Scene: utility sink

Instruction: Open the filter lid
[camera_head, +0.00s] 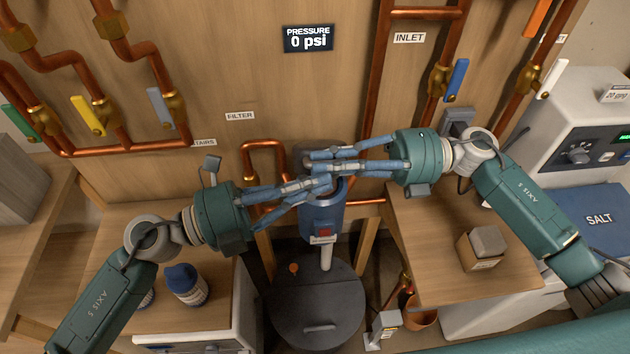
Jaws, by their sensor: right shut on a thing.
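The filter (323,222) is an upright blue canister with a red patch and a small white label, in the middle of the head view. Its grey upper part (318,148) shows behind my fingers; the lid itself is mostly hidden. My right gripper (318,162) reaches in from the right, its fingers shut around the top of the filter at the lid. My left gripper (318,190) reaches in from the left, its fingertips just below the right fingers at the upper canister. The fingers overlap, so whether the left one grips is unclear.
Copper pipes with colored valve handles, such as the blue handle (456,80), line the wall. The pressure display (307,38) reads 0 psi. A black round lid (318,305) lies below the filter. A cardboard box (481,250) and a blue-capped jar (186,284) stand on side tables.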

